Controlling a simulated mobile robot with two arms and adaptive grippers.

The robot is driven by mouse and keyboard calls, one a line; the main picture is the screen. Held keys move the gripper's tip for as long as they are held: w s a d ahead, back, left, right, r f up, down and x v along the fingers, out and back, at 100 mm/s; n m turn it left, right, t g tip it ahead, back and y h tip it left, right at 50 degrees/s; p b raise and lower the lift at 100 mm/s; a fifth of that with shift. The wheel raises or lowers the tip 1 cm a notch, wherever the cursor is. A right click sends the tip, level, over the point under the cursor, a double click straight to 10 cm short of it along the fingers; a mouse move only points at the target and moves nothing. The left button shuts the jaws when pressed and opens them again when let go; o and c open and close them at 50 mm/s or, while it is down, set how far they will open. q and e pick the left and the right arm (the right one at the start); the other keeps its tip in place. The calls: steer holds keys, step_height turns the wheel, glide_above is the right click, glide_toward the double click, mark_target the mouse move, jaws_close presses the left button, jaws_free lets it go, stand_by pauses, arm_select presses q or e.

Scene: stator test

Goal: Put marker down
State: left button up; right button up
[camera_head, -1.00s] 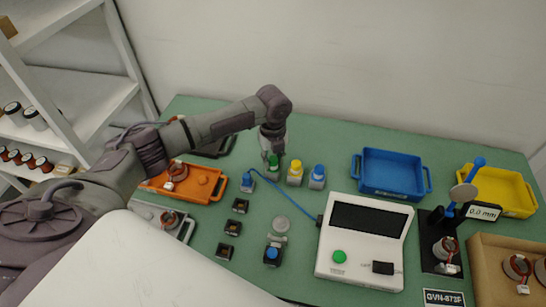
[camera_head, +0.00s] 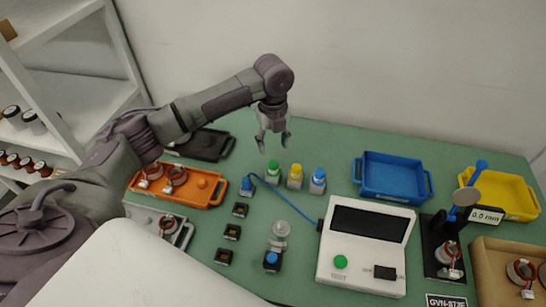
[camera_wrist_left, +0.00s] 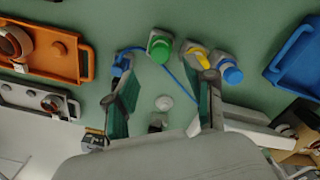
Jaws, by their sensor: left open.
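The green-capped marker (camera_head: 272,172) stands upright on the green table, in a row with the yellow-capped marker (camera_head: 295,176) and the blue-capped marker (camera_head: 318,180). My left gripper (camera_head: 273,146) is open and empty, raised above and just behind the green marker, apart from it. In the left wrist view the green cap (camera_wrist_left: 161,50) shows beyond and between the spread fingers. One finger partly covers the yellow marker there, and the blue cap (camera_wrist_left: 231,74) is to its right. My right gripper is not in view.
A white test device (camera_head: 365,245) with a dark screen stands right of centre. A blue tray (camera_head: 428,184) and a yellow tray (camera_head: 530,206) are at the back right. An orange tray (camera_head: 190,195) lies left. A blue cable (camera_head: 290,204) crosses the table near the markers.

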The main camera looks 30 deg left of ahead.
arm_select(q)
steer(key=shift+r, duration=2.15)
